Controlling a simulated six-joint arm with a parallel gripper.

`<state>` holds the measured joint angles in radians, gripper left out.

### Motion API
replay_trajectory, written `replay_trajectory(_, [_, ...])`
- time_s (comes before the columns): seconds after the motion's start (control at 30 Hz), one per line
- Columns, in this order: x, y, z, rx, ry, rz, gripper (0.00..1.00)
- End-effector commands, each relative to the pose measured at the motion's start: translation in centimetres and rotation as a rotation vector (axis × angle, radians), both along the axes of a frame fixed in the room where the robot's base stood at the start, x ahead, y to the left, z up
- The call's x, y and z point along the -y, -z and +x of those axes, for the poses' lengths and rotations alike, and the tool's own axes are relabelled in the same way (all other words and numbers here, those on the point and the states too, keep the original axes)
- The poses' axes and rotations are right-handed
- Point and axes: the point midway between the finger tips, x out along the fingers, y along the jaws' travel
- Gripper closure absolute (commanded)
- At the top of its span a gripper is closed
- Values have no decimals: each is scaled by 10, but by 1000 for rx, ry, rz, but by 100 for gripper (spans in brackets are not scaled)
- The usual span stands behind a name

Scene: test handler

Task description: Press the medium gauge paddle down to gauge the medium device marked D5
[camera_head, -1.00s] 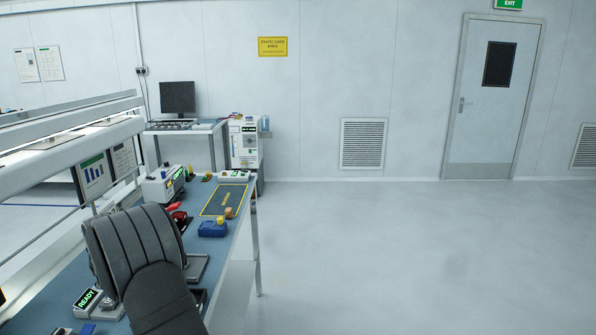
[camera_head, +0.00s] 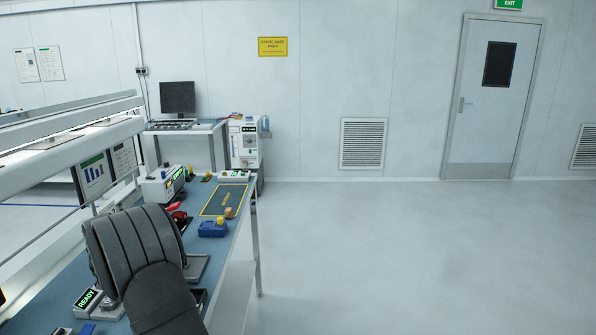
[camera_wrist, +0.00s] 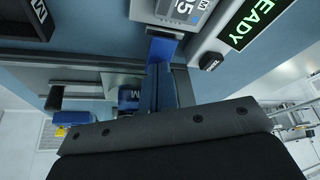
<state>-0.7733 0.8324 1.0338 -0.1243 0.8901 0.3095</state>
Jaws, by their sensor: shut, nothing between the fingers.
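In the wrist view, my gripper (camera_wrist: 160,72) is shut and empty, its dark narrow fingers pointing up the picture. Just beyond the tips is a blue part (camera_wrist: 163,47), which looks like the gauge paddle. I cannot tell whether the tips touch it. In the head view the READY display (camera_head: 87,298) stands at the bench's near left; my arm hides the gripper there.
A black block marked M (camera_wrist: 36,18) is at the wrist view's upper left. A blue block marked M (camera_wrist: 129,97) is left of my fingers. Farther along the bench are a blue box (camera_head: 212,229) and a yellow-edged mat (camera_head: 222,207). The floor to the right is clear.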

Motion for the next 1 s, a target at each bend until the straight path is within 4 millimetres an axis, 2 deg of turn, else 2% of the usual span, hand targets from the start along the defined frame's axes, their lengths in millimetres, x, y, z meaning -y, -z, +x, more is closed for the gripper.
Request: replay_trajectory(1.0, [1, 20, -1, -4, 0, -3, 100])
